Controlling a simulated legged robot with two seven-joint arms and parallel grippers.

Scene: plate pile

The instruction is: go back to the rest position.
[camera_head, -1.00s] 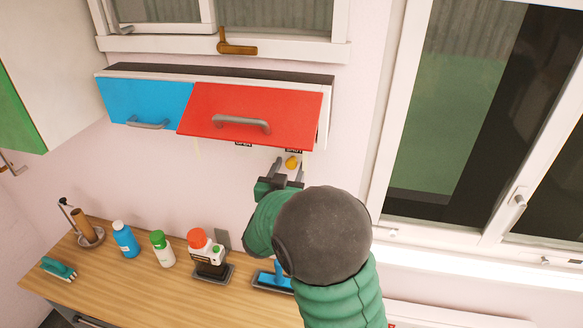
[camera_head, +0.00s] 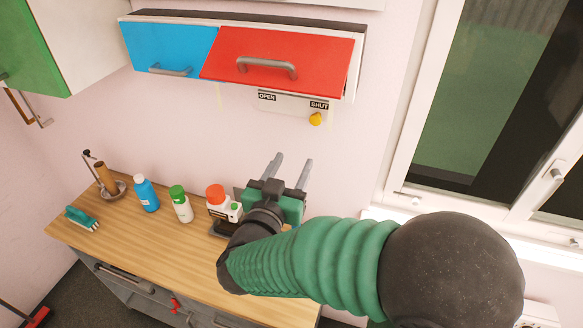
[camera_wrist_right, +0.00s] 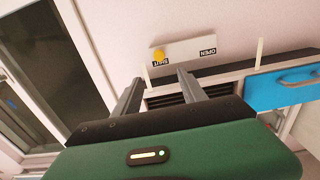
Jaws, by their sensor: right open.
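My right gripper (camera_head: 292,168) is open and empty in the head view, in front of the wall below the wall cabinet and above the wooden counter. Its two grey fingers stand apart and point up. The right wrist view also shows the two spread fingers (camera_wrist_right: 155,92) with nothing between them. My left gripper is in neither view.
A wall cabinet has a blue door (camera_head: 165,48) and a red door (camera_head: 275,62). Below it is an OPEN/SHUT panel with a yellow knob (camera_head: 315,119) at SHUT. A blue bottle (camera_head: 146,194), a white green-capped bottle (camera_head: 181,205) and a red-topped device (camera_head: 218,202) stand on the counter (camera_head: 150,245).

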